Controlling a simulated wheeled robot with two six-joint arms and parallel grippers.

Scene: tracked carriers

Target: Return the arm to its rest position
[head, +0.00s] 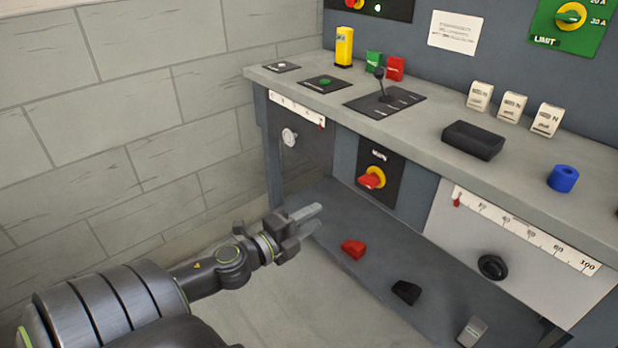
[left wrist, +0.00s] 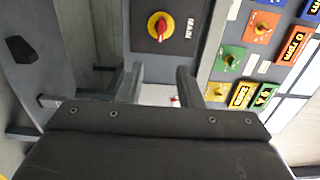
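My left arm reaches in from the lower left in the head view. My left gripper (head: 308,219) is in front of the workbench, below its top and away from the wall. Its two fingers point toward the bench. In the left wrist view the fingers (left wrist: 159,80) stand apart with nothing between them, so the gripper is open and empty. My right gripper is in neither view.
The bench top (head: 420,130) holds a black tray (head: 473,140), a blue ring (head: 563,178) and a lever (head: 381,85). A red-and-yellow rotary switch (head: 372,178) is on its front. Red (head: 353,248) and black (head: 406,291) pedals lie below. The grey block wall (head: 120,130) stands left.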

